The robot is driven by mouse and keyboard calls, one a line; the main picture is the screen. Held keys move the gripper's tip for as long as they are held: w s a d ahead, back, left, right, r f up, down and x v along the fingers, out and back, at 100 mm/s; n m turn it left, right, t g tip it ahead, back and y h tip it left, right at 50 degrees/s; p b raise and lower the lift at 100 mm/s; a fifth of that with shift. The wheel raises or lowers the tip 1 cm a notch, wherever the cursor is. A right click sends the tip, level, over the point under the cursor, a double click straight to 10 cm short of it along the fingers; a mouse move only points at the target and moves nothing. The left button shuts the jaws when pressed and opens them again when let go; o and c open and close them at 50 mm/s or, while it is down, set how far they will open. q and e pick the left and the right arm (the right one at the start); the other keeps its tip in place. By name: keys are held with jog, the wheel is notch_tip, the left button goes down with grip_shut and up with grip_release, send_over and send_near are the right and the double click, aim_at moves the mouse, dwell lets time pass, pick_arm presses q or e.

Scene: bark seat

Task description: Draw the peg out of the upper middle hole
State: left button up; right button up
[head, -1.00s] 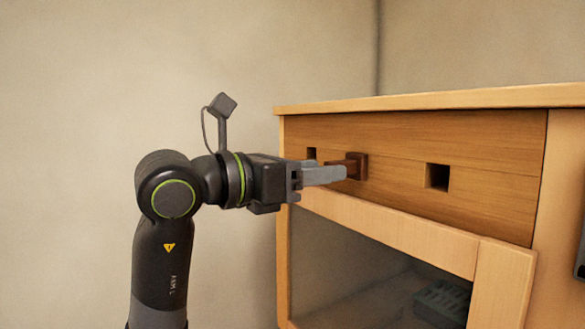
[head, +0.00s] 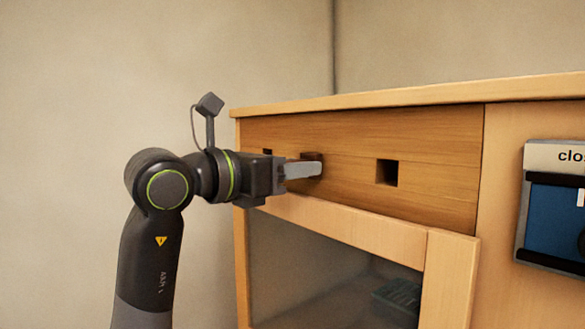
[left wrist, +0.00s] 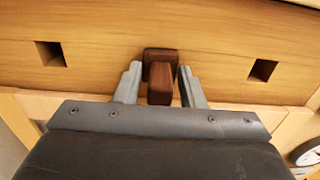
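The dark brown peg (head: 313,157) sits in the middle hole of the wooden panel, between two square holes. In the left wrist view its square head (left wrist: 160,53) is against the panel and its handle (left wrist: 160,86) sticks out toward me. My left gripper (head: 318,169) is at the peg, its fingers pointing at the panel. In the left wrist view the left gripper (left wrist: 160,80) has one finger on each side of the handle, with a narrow gap on both sides, so it is open. The hole behind the peg is hidden. My right gripper is not in view.
Empty square holes lie left (left wrist: 50,54) and right (left wrist: 263,70) of the peg. Below the panel is a glass-fronted compartment (head: 330,270). A blue sign (head: 552,215) hangs at the right. A round dial (left wrist: 306,155) shows at the wrist view's lower right.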

pick_arm(q)
jog(key=c, duration=0.4)
jog(key=shift+b+v, duration=1.15)
jog(key=shift+v, duration=4.1)
jog(key=shift+c, duration=0.2)
jog(key=w+a+f+n+t+b, duration=0.1)
jog(key=w+a+f, duration=0.15)
jog(key=f, duration=1.25)
jog(key=w+a+f+b, duration=0.1)
jog(key=a+f+b, duration=0.15)
jog(key=f, duration=1.15)
jog(key=s+a+f+n+t+y+b, duration=0.1)
jog(key=s+a+f+n+t+y, duration=0.1)
jog(key=s+f, duration=0.4)
jog(key=s+a+f+n+t+y+b, duration=0.1)
jog(key=s+a+f, duration=0.5)
jog(key=f, duration=1)
jog(key=a+n+t+y, duration=0.1)
jog(key=y, duration=0.1)
jog(key=shift+f+y, duration=0.35)
jog(key=shift+y, duration=0.05)
